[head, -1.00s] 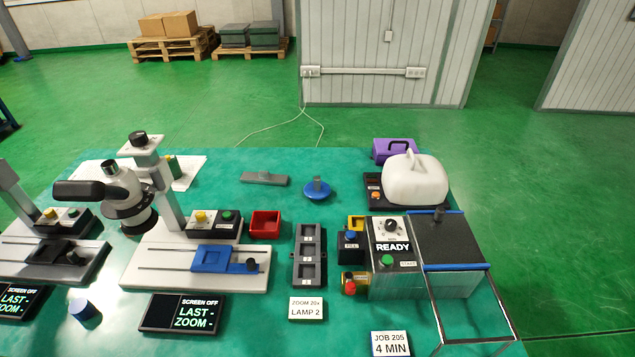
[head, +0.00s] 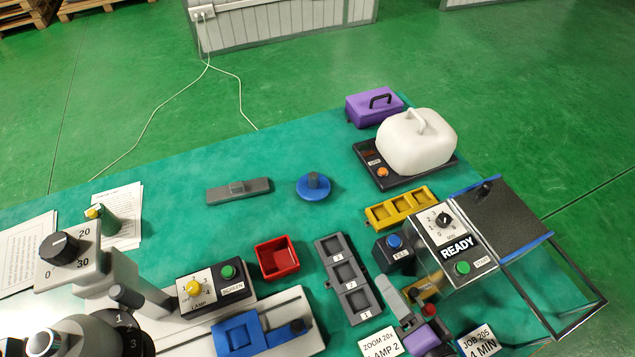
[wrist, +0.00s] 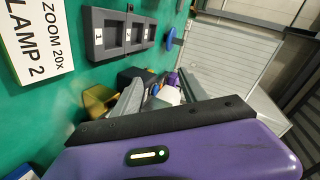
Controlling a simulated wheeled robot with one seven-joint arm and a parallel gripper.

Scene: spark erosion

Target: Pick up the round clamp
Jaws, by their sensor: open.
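The round clamp (head: 313,187) is a blue disc with a grey upright knob. It lies flat on the green table near the middle of the head view, and a blue piece of it shows at the top of the wrist view (wrist: 170,39). My gripper (head: 406,298) is at the lower right in the head view, apart from the clamp and nearer to me. Its two grey fingers (wrist: 160,92) are apart in the wrist view, with nothing held between them. A long grey clamp (head: 238,190) lies left of the round one.
A grey three-slot tray (head: 347,278) and a red bin (head: 277,258) stand in front of the clamp. A yellow tray (head: 401,208) and a white jug (head: 417,143) are to its right. The READY machine (head: 450,245) is beside my gripper. Table behind the clamp is clear.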

